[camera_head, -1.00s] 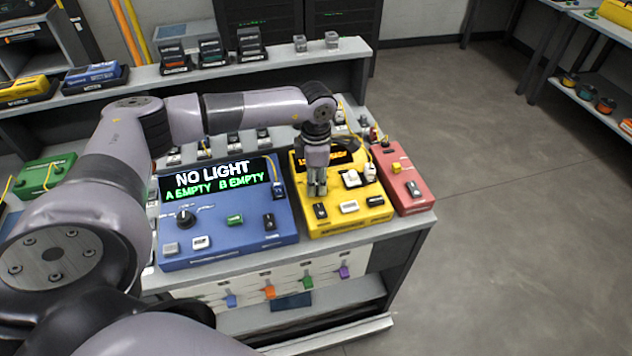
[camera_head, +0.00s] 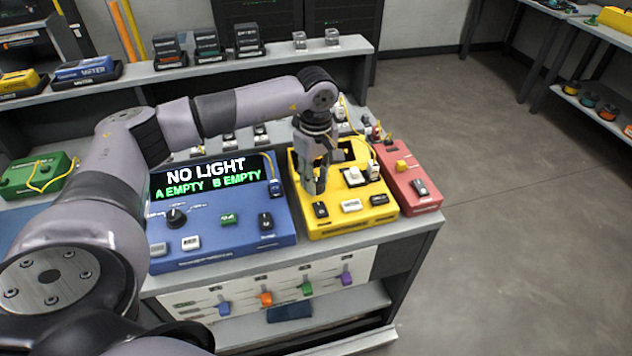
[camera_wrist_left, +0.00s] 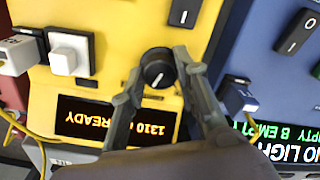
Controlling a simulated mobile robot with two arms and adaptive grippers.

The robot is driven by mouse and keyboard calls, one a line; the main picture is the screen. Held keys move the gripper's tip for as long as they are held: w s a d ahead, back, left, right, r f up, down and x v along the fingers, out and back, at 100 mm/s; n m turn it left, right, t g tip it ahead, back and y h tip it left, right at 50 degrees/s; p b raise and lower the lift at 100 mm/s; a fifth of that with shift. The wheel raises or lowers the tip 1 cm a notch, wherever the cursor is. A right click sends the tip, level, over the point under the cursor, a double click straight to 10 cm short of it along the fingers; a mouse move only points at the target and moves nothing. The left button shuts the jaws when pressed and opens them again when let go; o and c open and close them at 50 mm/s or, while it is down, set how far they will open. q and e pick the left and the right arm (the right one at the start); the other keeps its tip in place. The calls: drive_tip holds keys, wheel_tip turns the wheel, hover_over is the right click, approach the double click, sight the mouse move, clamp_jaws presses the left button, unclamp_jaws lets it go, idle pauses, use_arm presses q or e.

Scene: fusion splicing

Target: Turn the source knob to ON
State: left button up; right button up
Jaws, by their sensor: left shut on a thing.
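The yellow source unit (camera_head: 329,229) stands on the bench between a blue unit and a red unit. In the left wrist view its round black knob (camera_wrist_left: 159,68) has a white mark and sits just above an orange display (camera_wrist_left: 115,118), seen upside down, that shows "1310" and "READY". My left gripper (camera_head: 314,188) points down at the yellow unit. In the left wrist view its two fingers (camera_wrist_left: 158,64) are on either side of the knob, shut on it. The knob is hidden in the head view, and its ON label cannot be read. My right gripper is not in view.
The blue unit (camera_head: 215,245) reads "NO LIGHT", "A EMPTY", "B EMPTY" and has its own black knob (camera_head: 175,217). A red unit (camera_head: 413,188) stands close on the right. White plugs (camera_wrist_left: 68,52) and yellow cables are close to the gripper. Open floor lies right of the bench.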

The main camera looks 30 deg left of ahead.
use_arm(q)
drive_tip(key=m+b, duration=0.2)
drive_tip(key=m, duration=0.2)
drive_tip(key=shift+m, duration=0.4)
idle(0.4)
drive_tip(key=o, duration=1.2)
drive_tip(key=shift+c, duration=0.2)
wheel_tip(320, 180, up, 12)
